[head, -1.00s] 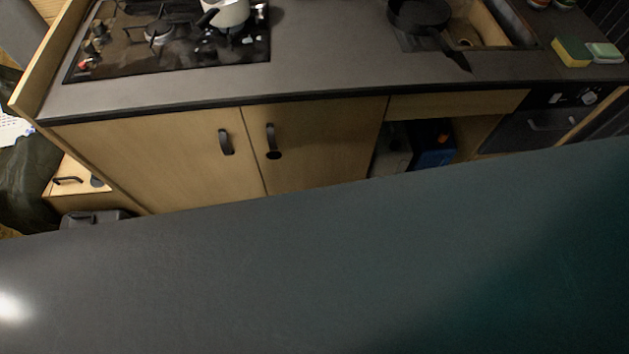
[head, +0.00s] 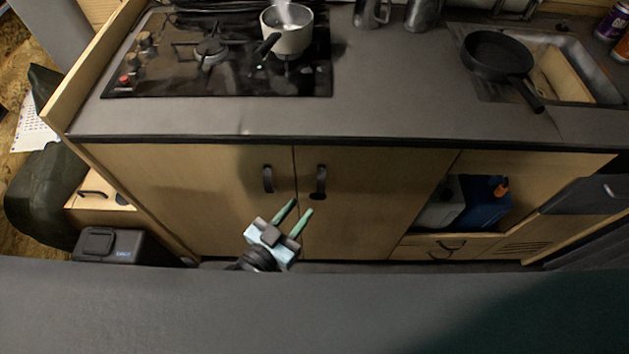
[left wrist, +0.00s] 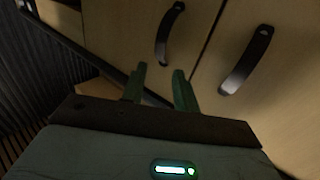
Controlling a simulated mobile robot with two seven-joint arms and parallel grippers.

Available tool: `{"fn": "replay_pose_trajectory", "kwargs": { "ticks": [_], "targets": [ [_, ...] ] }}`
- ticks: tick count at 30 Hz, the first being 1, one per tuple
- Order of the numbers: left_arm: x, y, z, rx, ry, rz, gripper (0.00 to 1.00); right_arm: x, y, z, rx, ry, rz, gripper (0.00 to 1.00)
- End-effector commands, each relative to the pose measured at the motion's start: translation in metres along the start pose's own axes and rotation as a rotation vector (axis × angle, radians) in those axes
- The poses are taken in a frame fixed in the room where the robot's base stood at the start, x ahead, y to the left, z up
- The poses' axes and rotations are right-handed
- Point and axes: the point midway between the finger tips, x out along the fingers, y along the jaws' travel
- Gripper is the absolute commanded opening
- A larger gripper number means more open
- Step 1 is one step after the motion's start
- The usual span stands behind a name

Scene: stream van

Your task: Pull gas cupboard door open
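Under the counter are two light wooden cupboard doors side by side, a left door (head: 200,200) and a right door (head: 370,195). I see no label showing which is the gas cupboard. Both look shut. The left door has a dark handle (head: 268,179) and the right door has another (head: 319,182), either side of the seam. In the left wrist view the two handles are left (left wrist: 169,34) and right (left wrist: 246,60). My left gripper (head: 301,207) is open and empty, below the handles and apart from them. It also shows in the left wrist view (left wrist: 159,68). My right gripper is out of view.
A dark counter (head: 400,100) runs above the doors, with a hob (head: 150,75), a pot (head: 287,38) and a pan (head: 497,56). An open shelf (head: 447,232) at right holds canisters. A black box (head: 110,245) stands on the floor at left.

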Motion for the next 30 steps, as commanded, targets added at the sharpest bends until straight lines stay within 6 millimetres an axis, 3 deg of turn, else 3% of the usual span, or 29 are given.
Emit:
{"fn": "replay_pose_trajectory", "kwargs": {
  "ticks": [8,21,30],
  "targets": [
    [0.007,-0.001,-0.002,0.004,0.008,0.002,0.3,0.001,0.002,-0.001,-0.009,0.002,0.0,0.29],
    [0.066,0.0,-0.002,0.002,0.006,0.002,0.3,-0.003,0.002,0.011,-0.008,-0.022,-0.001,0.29],
    [0.08,0.0,-0.002,0.003,0.005,0.002,0.3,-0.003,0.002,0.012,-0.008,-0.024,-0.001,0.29]
  ]
}}
